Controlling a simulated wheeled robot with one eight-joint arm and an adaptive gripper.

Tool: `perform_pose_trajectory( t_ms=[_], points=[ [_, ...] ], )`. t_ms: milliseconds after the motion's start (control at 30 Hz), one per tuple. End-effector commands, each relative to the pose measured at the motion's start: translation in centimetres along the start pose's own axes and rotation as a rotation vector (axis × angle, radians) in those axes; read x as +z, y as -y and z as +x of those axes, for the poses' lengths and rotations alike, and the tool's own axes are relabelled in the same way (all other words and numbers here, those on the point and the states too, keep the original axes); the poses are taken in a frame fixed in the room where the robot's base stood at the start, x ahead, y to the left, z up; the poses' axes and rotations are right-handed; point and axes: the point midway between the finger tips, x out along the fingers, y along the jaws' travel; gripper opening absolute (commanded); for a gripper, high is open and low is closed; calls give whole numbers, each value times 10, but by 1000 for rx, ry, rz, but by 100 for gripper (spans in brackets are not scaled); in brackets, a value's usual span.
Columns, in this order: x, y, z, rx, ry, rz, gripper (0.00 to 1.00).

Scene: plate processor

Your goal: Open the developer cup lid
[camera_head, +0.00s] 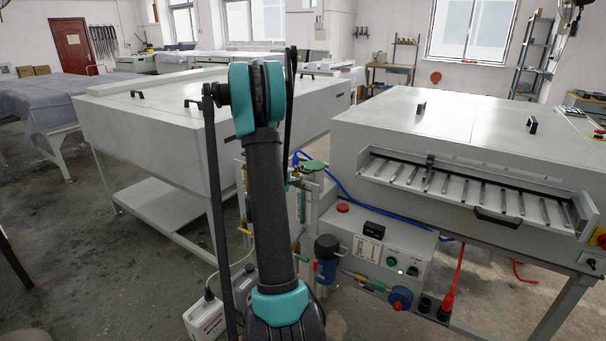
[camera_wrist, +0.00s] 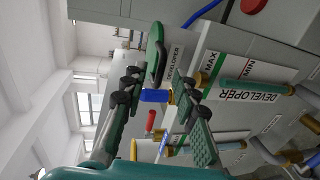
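The developer cup lid (camera_head: 313,165) is a round green cap on the near end of the processor, just right of my arm in the head view. In the wrist view the picture is turned sideways, and the green lid (camera_wrist: 155,52) shows edge-on, just beyond the fingertips. My gripper (camera_wrist: 160,84) is open and empty, with one finger on each side of the line towards the lid. I cannot tell whether a fingertip touches it. The cup's inside is not visible.
A DEVELOPER gauge panel (camera_wrist: 236,85) with MAX and MIN marks lies close by. A blue valve handle (camera_wrist: 155,96) and a red one (camera_wrist: 150,121) show between the fingers. A blue hose (camera_head: 335,190) and a control box (camera_head: 378,248) are to the right.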

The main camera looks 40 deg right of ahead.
Motion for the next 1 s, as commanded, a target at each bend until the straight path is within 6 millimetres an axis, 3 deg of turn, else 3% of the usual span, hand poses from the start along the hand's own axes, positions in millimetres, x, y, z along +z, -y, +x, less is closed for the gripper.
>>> perform_pose_trajectory(
  t_ms=[200,567,800,1000],
  points=[
    [0,0,23,0,1,1,29],
    [0,0,27,-1,-1,1,29],
    [0,0,27,0,0,1,0],
    [0,0,27,-1,0,1,0]
  ],
)
